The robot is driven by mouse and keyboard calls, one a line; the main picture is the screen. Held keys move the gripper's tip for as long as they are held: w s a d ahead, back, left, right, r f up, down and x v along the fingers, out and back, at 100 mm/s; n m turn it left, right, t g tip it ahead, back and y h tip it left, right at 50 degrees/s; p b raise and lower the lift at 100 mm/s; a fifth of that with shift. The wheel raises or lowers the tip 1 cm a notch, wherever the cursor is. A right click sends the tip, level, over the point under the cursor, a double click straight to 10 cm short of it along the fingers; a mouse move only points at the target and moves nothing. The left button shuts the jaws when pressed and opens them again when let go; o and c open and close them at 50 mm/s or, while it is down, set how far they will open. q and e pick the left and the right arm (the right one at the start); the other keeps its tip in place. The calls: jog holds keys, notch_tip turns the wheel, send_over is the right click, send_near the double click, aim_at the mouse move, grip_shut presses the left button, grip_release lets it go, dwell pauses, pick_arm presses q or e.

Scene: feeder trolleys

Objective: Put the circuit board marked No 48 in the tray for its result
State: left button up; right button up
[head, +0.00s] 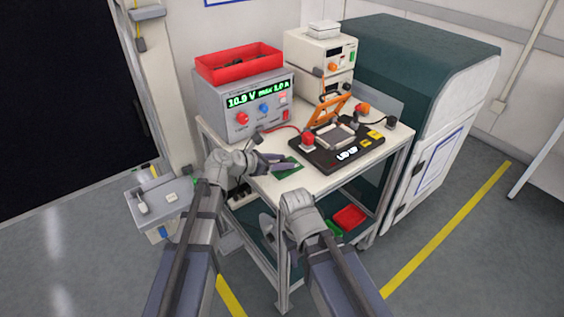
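A green circuit board (287,174) lies at the front left of the trolley top; no marking on it is readable. My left gripper (288,164) is right at the board, its fingers over the board's far edge; whether they grip it is too small to tell. My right gripper (267,226) is low in front of the trolley, partly hidden by its wrist, and its fingers are unclear. A red tray (350,217) sits on the lower shelf, with a green tray (334,229) beside it, mostly hidden by my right arm.
A black test fixture (366,151) with its orange lid (328,111) raised shows "LID UP". A power supply (236,111) reads 10.9 V max 1.0 A, with a red bin (240,62) on top. A stacked instrument (319,58) stands behind.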

pick_arm(q)
jog(key=shift+o, duration=1.4)
jog(key=shift+r, duration=0.1)
pick_arm(e)
jog(key=shift+r, duration=0.1)
pick_arm(q)
jog(key=shift+r+p, duration=0.25)
jog(key=shift+p, duration=0.1)
jog(key=p+v, duration=0.4)
jog(key=v, duration=0.6)
jog(key=shift+s+a+r, duration=0.15)
jog(key=shift+a, duration=0.05)
pick_arm(e)
notch_tip(320, 180, up, 5)
jog(key=shift+r, duration=0.1)
pick_arm(q)
jog(key=shift+s+a+r+p, duration=0.15)
jog(key=shift+s+a+p, duration=0.2)
jog(key=shift+a+p, duration=0.15)
pick_arm(e)
jog(key=shift+o, duration=0.3)
jog(key=shift+r, duration=0.1)
